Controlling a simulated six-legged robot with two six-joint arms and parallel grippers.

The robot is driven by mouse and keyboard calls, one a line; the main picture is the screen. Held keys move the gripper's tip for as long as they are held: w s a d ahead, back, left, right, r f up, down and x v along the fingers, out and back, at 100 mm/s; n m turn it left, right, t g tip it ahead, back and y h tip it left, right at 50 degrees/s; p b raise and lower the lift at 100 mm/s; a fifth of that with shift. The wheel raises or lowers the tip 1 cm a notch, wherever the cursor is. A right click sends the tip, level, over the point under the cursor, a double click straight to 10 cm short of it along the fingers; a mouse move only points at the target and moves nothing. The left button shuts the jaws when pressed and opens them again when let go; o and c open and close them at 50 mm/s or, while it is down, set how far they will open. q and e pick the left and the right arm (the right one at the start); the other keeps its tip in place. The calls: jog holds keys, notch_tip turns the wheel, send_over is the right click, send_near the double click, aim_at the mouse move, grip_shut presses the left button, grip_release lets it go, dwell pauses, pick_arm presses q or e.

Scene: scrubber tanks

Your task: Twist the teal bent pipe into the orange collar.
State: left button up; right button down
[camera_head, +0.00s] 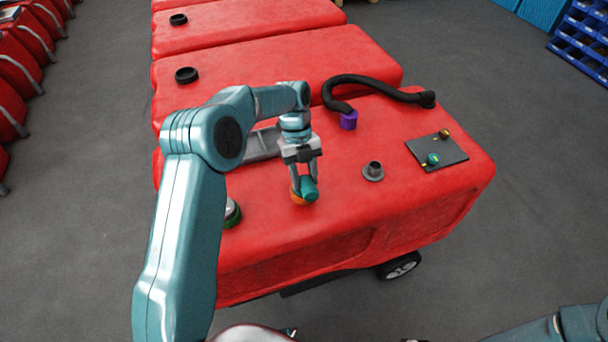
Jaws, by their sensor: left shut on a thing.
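The teal bent pipe (309,189) is between the fingers of my left gripper (305,181), above the top of the nearest red tank. The gripper points down and is shut on the pipe. The orange collar (298,199) shows just below and to the left of the pipe, partly hidden by the pipe and a finger. I cannot tell how far the pipe sits in the collar. Part of my right arm (580,325) shows at the bottom right corner, but its gripper is out of view.
The red tank (300,240) also bears a grey flanged stub (373,171), a black hose (375,82) with a purple end (348,120), a dark panel (437,152) with small valves, and a green-ringed fitting (232,214). More red tanks stand behind. Blue crates (583,40) are at far right.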

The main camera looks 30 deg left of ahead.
pick_arm(q)
jog(key=shift+f, duration=0.2)
jog(key=o, duration=1.7)
jog(key=shift+o, duration=0.2)
jog(key=shift+r+p, duration=2.35)
jog(key=shift+r, duration=1.25)
jog(key=shift+s+f, duration=0.1)
